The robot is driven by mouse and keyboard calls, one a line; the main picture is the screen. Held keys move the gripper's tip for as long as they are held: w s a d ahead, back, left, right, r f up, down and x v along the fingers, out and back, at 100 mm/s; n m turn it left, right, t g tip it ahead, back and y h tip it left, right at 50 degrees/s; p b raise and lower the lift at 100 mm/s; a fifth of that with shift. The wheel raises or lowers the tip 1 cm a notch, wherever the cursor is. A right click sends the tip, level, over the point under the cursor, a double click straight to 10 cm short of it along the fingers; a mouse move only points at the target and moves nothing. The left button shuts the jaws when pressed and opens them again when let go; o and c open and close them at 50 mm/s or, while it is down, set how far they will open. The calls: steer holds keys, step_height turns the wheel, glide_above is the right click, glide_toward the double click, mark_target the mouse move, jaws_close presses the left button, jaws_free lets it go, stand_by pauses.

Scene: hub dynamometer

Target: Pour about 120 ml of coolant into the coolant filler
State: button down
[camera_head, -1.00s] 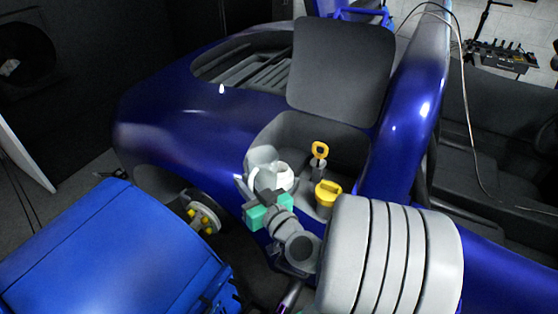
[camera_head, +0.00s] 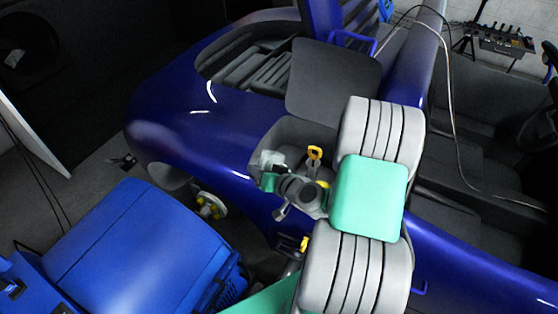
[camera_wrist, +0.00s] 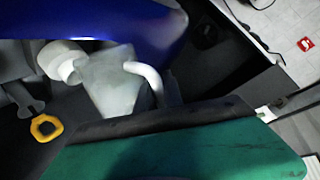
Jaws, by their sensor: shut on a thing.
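A white jug (camera_head: 268,159) is at the left of the open bay in the blue car's body. In the wrist view the pale, translucent jug (camera_wrist: 112,85) shows its curved handle at right and looks tilted. My gripper (camera_head: 280,171) is shut on the jug, though its fingertips are mostly hidden. A white round piece (camera_wrist: 60,60) is beside the jug's upper left; I cannot tell whether it is the jug's mouth or the coolant filler. No coolant stream is visible. A yellow cap (camera_head: 323,185) is partly hidden behind my arm.
A yellow ring handle (camera_head: 314,153) stands in the bay close to my gripper and shows in the wrist view (camera_wrist: 46,128). A dark raised panel (camera_head: 334,80) stands behind the bay. A blue cabinet (camera_head: 135,245) is at lower left. My arm covers the bay's right side.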

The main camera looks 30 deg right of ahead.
mark_target(262, 158)
steer(key=shift+w+d+r+m+p, duration=0.2)
steer(key=shift+r+m+p, duration=0.1)
steer(key=shift+r+p, duration=0.35)
steer(key=shift+f+g, duration=0.25)
steer(key=shift+g, duration=0.05)
steer(key=shift+w+d+y, duration=0.1)
steer(key=shift+y, duration=0.2)
steer(key=shift+w+d+m+g+y+p, duration=0.25)
steer(key=shift+m+g+p, duration=0.2)
steer(key=shift+p, duration=0.55)
steer(key=shift+w+d+m+g+y+p, duration=0.25)
steer(key=shift+d+m+g+p, duration=0.1)
steer(key=shift+m+p, duration=0.2)
steer(key=shift+w+d+f+m+g+y+b, duration=0.2)
steer(key=shift+f+m, duration=0.05)
steer(key=shift+f, duration=0.15)
steer(key=shift+w+d+f+m+g+y+b, duration=0.2)
steer(key=shift+f+m, duration=0.05)
steer(key=shift+f, duration=0.15)
stand_by(0.6)
steer(key=shift+w+d+r, duration=0.25)
steer(key=shift+d+r, duration=0.05)
steer(key=shift+d, duration=0.05)
steer(key=shift+w+d+r+m+g+y+p, duration=0.1)
steer(key=shift+r+m+g+y+p, duration=0.2)
steer(key=shift+m+g+y, duration=0.1)
stand_by(0.5)
steer(key=shift+w+d, duration=0.1)
